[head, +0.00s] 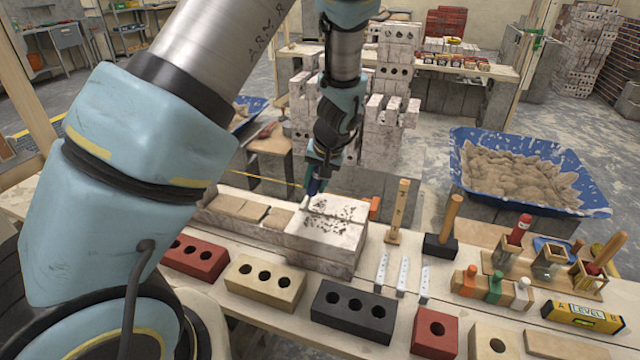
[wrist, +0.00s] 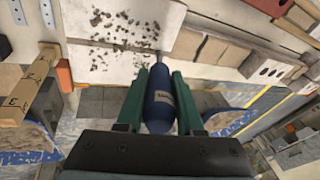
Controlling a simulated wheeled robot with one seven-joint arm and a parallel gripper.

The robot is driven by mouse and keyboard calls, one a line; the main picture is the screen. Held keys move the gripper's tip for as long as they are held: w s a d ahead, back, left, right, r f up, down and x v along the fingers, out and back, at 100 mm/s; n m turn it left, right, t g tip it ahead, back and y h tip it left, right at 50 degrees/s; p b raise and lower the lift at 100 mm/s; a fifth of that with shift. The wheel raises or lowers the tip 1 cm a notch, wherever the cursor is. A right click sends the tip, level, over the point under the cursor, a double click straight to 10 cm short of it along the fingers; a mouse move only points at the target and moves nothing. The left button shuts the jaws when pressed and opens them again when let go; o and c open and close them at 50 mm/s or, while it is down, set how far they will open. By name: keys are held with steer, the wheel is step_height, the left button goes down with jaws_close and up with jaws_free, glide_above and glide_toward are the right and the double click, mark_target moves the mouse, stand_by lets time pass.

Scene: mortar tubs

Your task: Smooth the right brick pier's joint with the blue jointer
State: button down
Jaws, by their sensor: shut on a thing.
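The jointer's blue handle (wrist: 160,103) is held lengthwise between the two green fingers of my gripper (wrist: 158,85) in the wrist view. In the head view my gripper (head: 316,184) points down at the back left of the whitish brick pier (head: 325,245). The jointer's thin tip reaches the pier's top; I cannot tell whether it touches. Dark mortar crumbs (wrist: 118,35) are scattered over the top of the pier. A joint line runs across this top, partly hidden by the jointer and gripper. The wrist view shows the pier top (wrist: 88,58) ahead of the fingers.
A row of tan bricks (head: 240,210) runs left from the pier. Red (head: 195,258), cream (head: 265,282) and black (head: 353,311) bricks line the bench's front. A mallet (head: 442,235), metal pieces (head: 402,276) and tool rack (head: 545,270) lie right. A blue mortar tub (head: 525,172) stands behind.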

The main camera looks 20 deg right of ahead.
steer(key=shift+w+a, duration=0.5)
steer(key=shift+a, duration=0.15)
steer(key=shift+w+a+f, duration=0.1)
steer(key=shift+w, duration=0.05)
steer(key=d+r+p, duration=0.1)
steer(key=r, duration=0.1)
steer(key=s+d+r+p, duration=0.1)
steer(key=r, duration=0.1)
steer(key=s+d+r+p, duration=0.1)
steer(key=r, duration=0.1)
steer(key=shift+s+r+p, duration=0.15)
steer(key=shift+s+p, duration=0.05)
steer(key=shift+p, duration=0.15)
stand_by(0.3)
steer(key=shift+a, duration=0.1)
stand_by(0.6)
